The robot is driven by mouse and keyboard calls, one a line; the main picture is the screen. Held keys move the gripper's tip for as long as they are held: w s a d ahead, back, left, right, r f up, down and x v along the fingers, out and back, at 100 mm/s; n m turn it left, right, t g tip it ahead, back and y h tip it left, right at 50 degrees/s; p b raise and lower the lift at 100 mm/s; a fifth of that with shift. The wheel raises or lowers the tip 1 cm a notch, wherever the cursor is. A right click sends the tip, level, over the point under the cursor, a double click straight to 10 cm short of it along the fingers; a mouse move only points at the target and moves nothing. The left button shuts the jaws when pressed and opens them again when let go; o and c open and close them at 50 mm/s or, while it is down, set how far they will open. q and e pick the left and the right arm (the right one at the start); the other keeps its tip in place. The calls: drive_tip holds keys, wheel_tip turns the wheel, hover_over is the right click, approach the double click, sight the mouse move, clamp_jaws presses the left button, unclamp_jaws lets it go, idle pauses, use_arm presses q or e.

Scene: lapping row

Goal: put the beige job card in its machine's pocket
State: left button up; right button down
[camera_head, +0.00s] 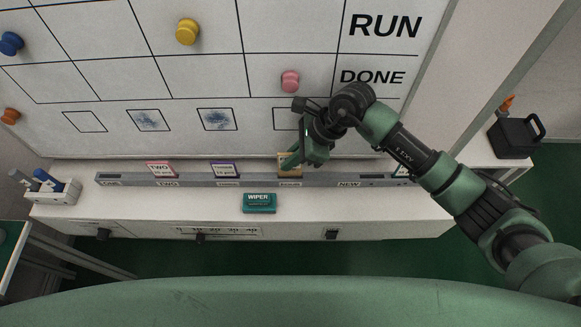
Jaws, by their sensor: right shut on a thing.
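The beige job card (285,158) is upright at the grey pocket rail (319,183), above a small label that I cannot read clearly. My right gripper (294,162) is shut on it, coming from the right and covering part of it. I cannot tell whether the card's lower edge is inside the pocket or just in front of it. A red-edged card (161,169) stands above the label TWO, and a blue-edged card (224,170) stands above the label to its right. My left gripper is not in view.
A whiteboard (110,70) with coloured magnets rises behind the rail. A teal wiper (259,203) lies on the white ledge in front. A marker holder (52,190) is at the left, a black container (516,136) at the right. Another card (401,170) shows partly behind my right arm.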

sight(283, 176)
drive_tip(key=f, duration=0.2)
drive_tip(key=shift+s+d+f, duration=0.1)
drive_tip(key=shift+s+f, duration=0.25)
drive_tip(key=shift+f, duration=0.2)
drive_tip(key=shift+w, duration=0.1)
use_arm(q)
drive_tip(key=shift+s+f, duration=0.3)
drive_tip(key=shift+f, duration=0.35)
use_arm(e)
drive_tip(key=shift+w, duration=0.15)
drive_tip(key=shift+f+b, duration=0.25)
drive_tip(key=shift+b, duration=0.4)
drive_tip(key=shift+f, duration=0.25)
drive_tip(key=c, duration=1.6)
unclamp_jaws()
drive_tip(key=shift+r, duration=0.1)
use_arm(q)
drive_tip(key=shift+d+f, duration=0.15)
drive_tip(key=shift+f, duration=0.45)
use_arm(e)
drive_tip(key=shift+o, duration=0.2)
